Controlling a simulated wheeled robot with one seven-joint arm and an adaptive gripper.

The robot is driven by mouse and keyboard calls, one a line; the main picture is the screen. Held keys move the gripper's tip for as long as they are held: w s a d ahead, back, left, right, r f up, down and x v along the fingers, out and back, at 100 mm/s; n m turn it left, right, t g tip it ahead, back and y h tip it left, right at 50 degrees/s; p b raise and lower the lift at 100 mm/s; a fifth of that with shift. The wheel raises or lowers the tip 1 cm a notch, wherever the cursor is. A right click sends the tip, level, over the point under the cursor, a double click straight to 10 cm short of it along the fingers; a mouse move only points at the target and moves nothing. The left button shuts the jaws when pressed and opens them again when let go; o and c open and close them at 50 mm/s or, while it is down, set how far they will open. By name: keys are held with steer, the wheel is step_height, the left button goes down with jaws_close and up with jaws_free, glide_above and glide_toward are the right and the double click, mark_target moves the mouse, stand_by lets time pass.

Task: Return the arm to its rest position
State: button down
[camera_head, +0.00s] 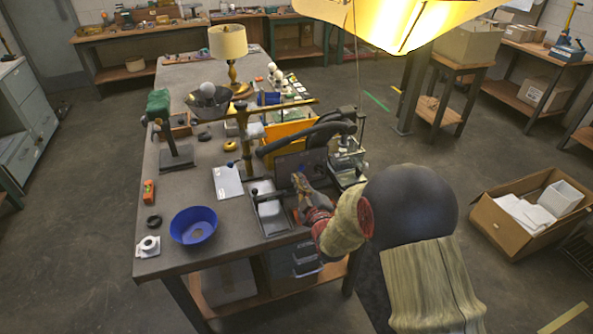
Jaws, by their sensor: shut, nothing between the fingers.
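My arm reaches from the lower right over the near right edge of the workbench (175,185). My gripper (299,180) is shut and holds nothing that I can see. It is small in this view and partly blends with the dark items behind it. It is close to a grey tray (270,214) and a dark upright panel (290,166); I cannot tell if it touches either. A table lamp (228,42) with a cream shade stands at the far end of the bench.
A blue bowl (193,226), orange box (148,191) and white sheet (227,181) lie left of my gripper. A dark stand (177,154) rises behind. A lit yellow shade (400,22) hangs overhead. A cardboard box (498,218) sits on the floor at right.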

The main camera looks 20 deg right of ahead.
steer(key=shift+s, duration=0.65)
